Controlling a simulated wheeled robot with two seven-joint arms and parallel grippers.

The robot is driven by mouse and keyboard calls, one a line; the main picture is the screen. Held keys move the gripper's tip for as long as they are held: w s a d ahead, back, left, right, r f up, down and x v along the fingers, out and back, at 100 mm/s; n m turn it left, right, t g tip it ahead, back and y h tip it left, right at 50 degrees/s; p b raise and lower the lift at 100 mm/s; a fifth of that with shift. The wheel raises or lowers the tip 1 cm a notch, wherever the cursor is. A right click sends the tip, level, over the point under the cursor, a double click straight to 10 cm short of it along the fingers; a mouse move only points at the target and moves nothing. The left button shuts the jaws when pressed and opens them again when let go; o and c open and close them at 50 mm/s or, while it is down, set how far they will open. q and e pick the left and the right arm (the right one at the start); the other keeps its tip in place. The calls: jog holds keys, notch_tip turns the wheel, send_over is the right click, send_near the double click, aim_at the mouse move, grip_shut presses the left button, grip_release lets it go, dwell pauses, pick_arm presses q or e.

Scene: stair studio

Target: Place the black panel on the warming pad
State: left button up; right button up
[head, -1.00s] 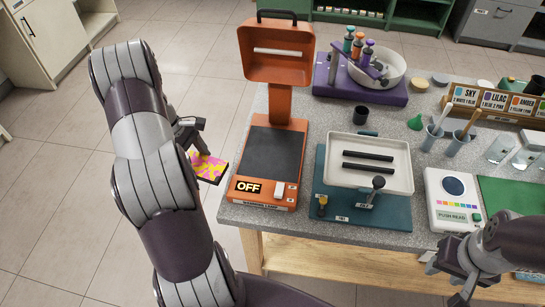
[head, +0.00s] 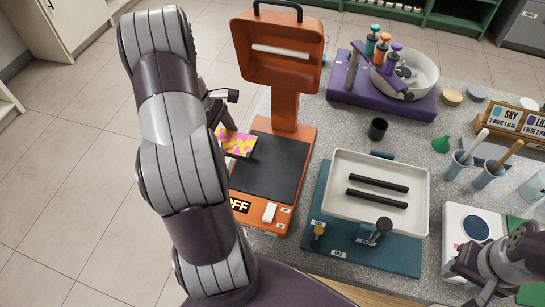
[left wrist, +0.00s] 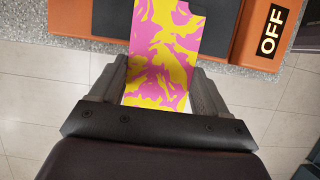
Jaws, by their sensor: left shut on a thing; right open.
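My left gripper (head: 225,124) is shut on a thin panel (head: 238,142) with a pink and yellow pattern on the face I see. The panel has a dark edge; its other face is hidden. In the left wrist view the panel (left wrist: 160,50) sticks out from between the fingers (left wrist: 158,88) and overlaps the dark pad (left wrist: 110,18). In the head view the dark warming pad (head: 275,168) lies flat and bare on the orange lamp base (head: 267,229), and the panel appears at its left edge, seemingly above it. My right gripper (head: 472,288) is open, at the lower right.
The orange lamp hood (head: 278,50) stands over the back of the pad. Right of it are a white tray (head: 345,210) with two black bars on a teal base (head: 340,245), a black cup (head: 378,129) and a purple pump stand (head: 350,92). An OFF label (left wrist: 270,30) marks the base's front.

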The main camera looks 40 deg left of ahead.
aim_at(250, 148)
pick_arm(q)
jog(key=d, duration=0.2)
jog(key=w+d, duration=0.1)
jog(key=d, duration=0.1)
jog(key=d+p, duration=0.1)
jog(key=d, duration=0.1)
jog(key=shift+w+d+r, duration=0.2)
jog(key=shift+d+r, duration=0.05)
jog(key=shift+r, duration=0.15)
jog(key=d, duration=0.1)
jog(key=w+d, duration=0.1)
jog(key=d, duration=0.1)
jog(key=w+d, duration=0.1)
jog(key=shift+d+f, duration=0.25)
jog(key=shift+d, duration=0.15)
jog(key=shift+d+f, duration=0.15)
jog(key=shift+f, duration=0.15)
notch_tip(250, 148, down, 3)
jog(key=shift+s+r, duration=0.1)
jog(key=shift+r, duration=0.1)
jog(key=shift+w+f, duration=0.2)
jog(key=shift+s+f, duration=0.1)
jog(key=o, duration=1.1)
